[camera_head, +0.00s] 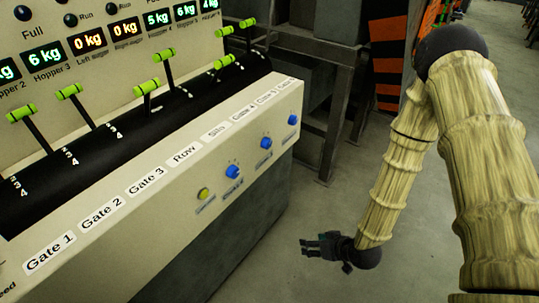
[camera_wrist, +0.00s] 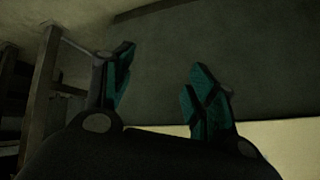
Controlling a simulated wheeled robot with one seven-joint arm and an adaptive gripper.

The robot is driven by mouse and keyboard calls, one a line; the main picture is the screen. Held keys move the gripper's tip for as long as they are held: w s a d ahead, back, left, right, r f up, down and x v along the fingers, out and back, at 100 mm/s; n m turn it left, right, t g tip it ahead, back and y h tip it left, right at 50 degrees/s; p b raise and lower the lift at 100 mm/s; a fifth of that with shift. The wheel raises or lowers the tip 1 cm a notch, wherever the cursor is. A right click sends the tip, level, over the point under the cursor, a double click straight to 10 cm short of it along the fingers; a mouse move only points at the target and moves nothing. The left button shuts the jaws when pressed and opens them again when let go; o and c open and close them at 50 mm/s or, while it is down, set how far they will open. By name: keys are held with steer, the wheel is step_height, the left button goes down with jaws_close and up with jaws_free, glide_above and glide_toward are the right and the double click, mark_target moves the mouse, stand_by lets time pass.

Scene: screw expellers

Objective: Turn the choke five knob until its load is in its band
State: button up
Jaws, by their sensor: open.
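Three blue knobs sit in a slanting row on the panel's front face in the head view: a near one (camera_head: 232,171), a middle one (camera_head: 266,143) and a far one (camera_head: 292,119). Their small labels are too small to read, so I cannot tell which is choke five. Above the panel, the hopper displays are lit; one (camera_head: 185,10) reads 6 kg. My gripper (camera_head: 308,246) is low, right of the panel and below the knobs, apart from them. In the wrist view its two fingers (camera_wrist: 160,80) are spread with nothing between them.
A yellow-green knob (camera_head: 203,194) sits left of the blue ones. Levers with green handles (camera_head: 69,91) stand on the black console top. A dark metal frame (camera_head: 332,130) and an orange-black striped board (camera_head: 388,65) stand behind. The floor (camera_head: 300,205) around my gripper is clear.

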steer(key=w+a+r+n+t+y+b, duration=0.2)
steer(key=w+r, duration=0.3)
steer(key=w, duration=0.2)
steer(key=w+a+r+n+t+y+b, duration=0.1)
steer(key=w+a+r+n+y+b, duration=0.2)
steer(key=w, duration=0.5)
steer(key=n+y+b, duration=0.2)
steer(key=n+y, duration=0.3)
glide_toward(269, 145)
steer(key=x, duration=0.8)
steer(key=shift+w+a+f, duration=0.1)
steer(key=shift+w+a, duration=0.05)
steer(key=shift+w, duration=0.05)
steer(key=c, duration=1)
